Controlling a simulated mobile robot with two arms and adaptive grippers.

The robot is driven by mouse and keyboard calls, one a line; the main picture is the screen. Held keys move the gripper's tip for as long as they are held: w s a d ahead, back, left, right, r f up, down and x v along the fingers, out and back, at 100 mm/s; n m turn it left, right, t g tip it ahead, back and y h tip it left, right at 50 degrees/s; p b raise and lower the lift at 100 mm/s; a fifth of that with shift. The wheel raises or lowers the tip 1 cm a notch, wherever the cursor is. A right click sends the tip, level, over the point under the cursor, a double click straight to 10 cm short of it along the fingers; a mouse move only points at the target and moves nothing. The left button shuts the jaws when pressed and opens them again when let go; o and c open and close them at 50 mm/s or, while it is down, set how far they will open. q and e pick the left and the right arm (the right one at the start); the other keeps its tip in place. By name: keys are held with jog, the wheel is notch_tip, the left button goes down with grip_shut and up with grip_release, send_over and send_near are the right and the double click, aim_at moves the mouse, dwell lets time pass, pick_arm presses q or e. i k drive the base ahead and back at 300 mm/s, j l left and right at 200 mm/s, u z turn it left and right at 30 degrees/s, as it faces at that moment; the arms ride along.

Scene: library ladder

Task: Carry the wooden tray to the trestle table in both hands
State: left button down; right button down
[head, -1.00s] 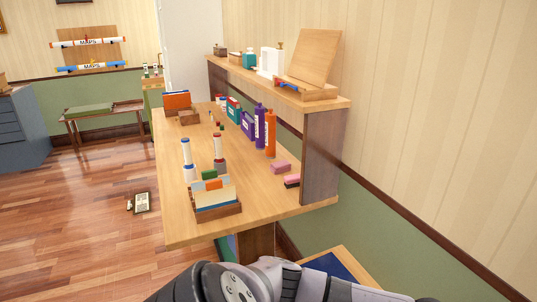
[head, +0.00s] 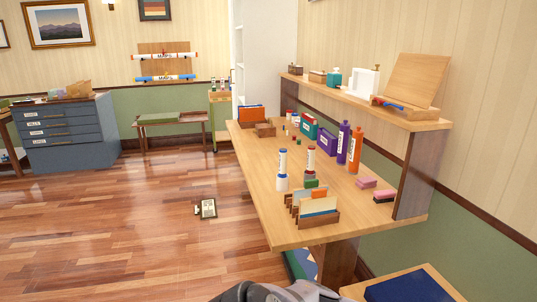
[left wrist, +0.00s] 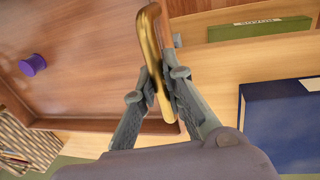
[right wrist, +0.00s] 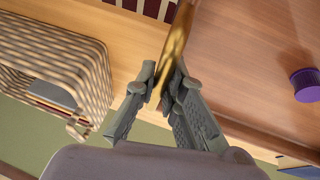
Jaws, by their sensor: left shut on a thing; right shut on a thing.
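The wooden tray (left wrist: 95,65) has brass handles and carries a purple spool (left wrist: 33,65). In the left wrist view my left gripper (left wrist: 160,92) is shut on one brass handle (left wrist: 150,45). In the right wrist view my right gripper (right wrist: 167,92) is shut on the other handle (right wrist: 176,45); the tray floor (right wrist: 240,60) and spool (right wrist: 305,85) show at right. The head view shows neither gripper nor the tray. I cannot tell whether any table in the head view is the trestle table.
A long wooden desk (head: 260,190) with a raised shelf, bottles and card holders stands along the right wall. A blue-grey drawer cabinet (head: 70,135) and a low table (head: 172,124) stand at the back.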

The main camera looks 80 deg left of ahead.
aim_at(273, 161)
jog(key=k+u, duration=0.2)
jog(key=u, duration=0.25)
jog(key=k+j+u, duration=0.1)
jog(key=u, duration=2.95)
jog(key=i+l+u, duration=0.25)
jog(key=i+l, duration=0.9)
jog(key=i, duration=0.2)
jog(key=i+l, duration=0.3)
jog(key=i, duration=1.5)
jog(key=i+j, duration=0.1)
jog(key=i, duration=1.15)
jog(key=i+z, duration=0.1)
jog(key=i, duration=1.15)
